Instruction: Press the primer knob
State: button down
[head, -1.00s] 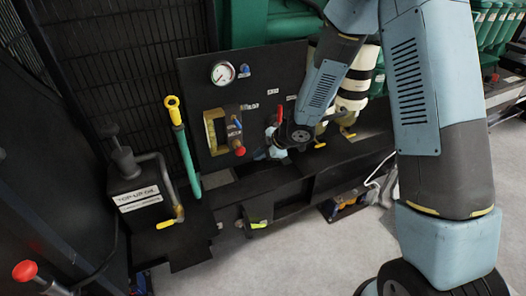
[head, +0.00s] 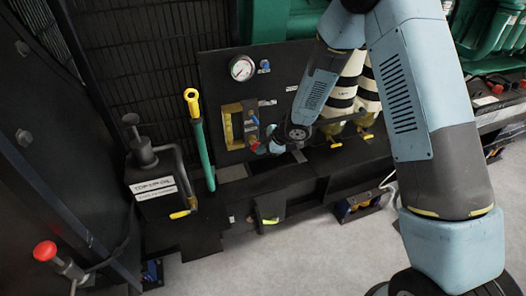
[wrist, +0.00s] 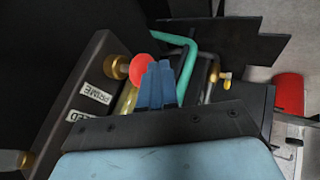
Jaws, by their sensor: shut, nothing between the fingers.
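The primer knob (wrist: 142,66) is a round red knob on a brass stem beside a PRIME label (wrist: 95,93) on a dark panel. In the head view a bit of the red knob (head: 254,146) shows at the panel's lower part, just left of my gripper (head: 264,149). In the wrist view my gripper (wrist: 160,70) has its blue fingers shut and empty. Their tips lie beside the red knob and overlap its right edge in the picture. I cannot tell whether they touch it.
A pressure gauge (head: 242,68) is at the panel top. A yellow-ended green handle (head: 198,135) stands left of the panel, beside a black top-up oil can (head: 155,185). Another red knob (head: 45,251) is at lower left. White-banded cylinders (head: 345,90) stand right.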

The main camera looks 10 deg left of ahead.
jog(key=shift+w+a, duration=0.35)
jog(key=shift+w, duration=0.25)
jog(key=shift+w+a, duration=0.35)
jog(key=shift+w, duration=0.2)
jog(key=s+d+r, duration=0.5)
jog(key=d+r, duration=0.2)
jog(key=d, duration=0.1)
jog(key=shift+s, duration=0.25)
jog(key=shift+d, duration=0.15)
dwell(0.7)
jog(key=shift+s, duration=0.1)
